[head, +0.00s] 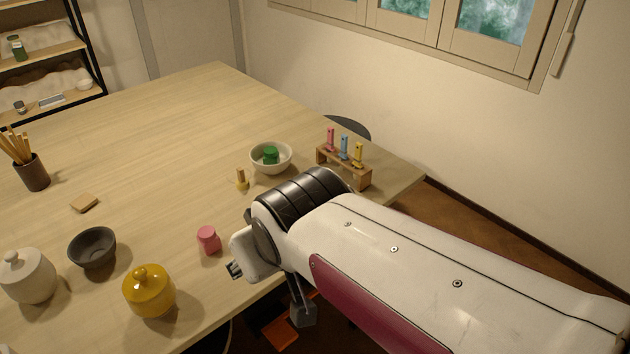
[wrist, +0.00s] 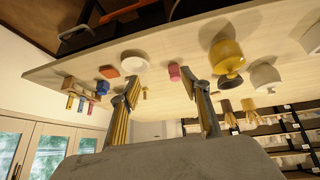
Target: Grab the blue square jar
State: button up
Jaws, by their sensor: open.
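A small blue block-like thing (wrist: 102,88), likely the blue square jar, is on the table in the wrist view, left of my gripper. It sits between an orange piece (wrist: 108,72) and the peg rack. I cannot make out its exact shape. In the head view no blue jar shows; my arm covers that part of the table. My gripper (wrist: 162,80) is open and empty, its two fingers wide apart. In the head view only a bit of my gripper (head: 235,270) shows, near the table's front edge, beside a pink jar (head: 209,240).
A cream bowl (head: 286,163) holds a green jar (head: 270,155). The wooden rack (head: 352,174) with coloured tools stands at the right edge. A small brass-coloured piece (head: 242,180), yellow jar (head: 149,291), dark bowl (head: 92,248) and white jar (head: 29,278) stand around. The table's back is clear.

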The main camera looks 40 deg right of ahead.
jog(key=w+d+f+m+t+h, duration=0.1)
jog(key=w+d+f+t, duration=0.1)
jog(key=w+d, duration=0.3)
jog(key=w+d+f+m+t+h, duration=0.1)
jog(key=w+d+f, duration=0.3)
jog(key=d, duration=0.9)
jog(key=w+d+f+m+t+h, duration=0.1)
jog(key=w+d+f+t+h, duration=0.1)
jog(key=d, duration=0.8)
jog(key=shift+w+f+t, duration=0.25)
jog(key=shift+w+f, duration=0.45)
jog(key=shift+w, duration=0.25)
jog(key=shift+w+f+t, duration=0.25)
jog(key=shift+w+f, duration=0.45)
jog(key=shift+w, duration=0.2)
jog(key=shift+s+d+f+m+t, duration=0.2)
jog(key=shift+d+m+t, duration=0.1)
jog(key=shift+d, duration=0.25)
jog(key=shift+w, duration=0.1)
jog(key=shift+x, duration=1.2)
jog(key=shift+a+x, duration=0.15)
jog(key=shift+x, duration=1.15)
jog(key=shift+a+x, duration=0.1)
jog(key=shift+x, duration=1.2)
jog(key=shift+w+r, duration=0.1)
jog(key=shift+w, duration=0.05)
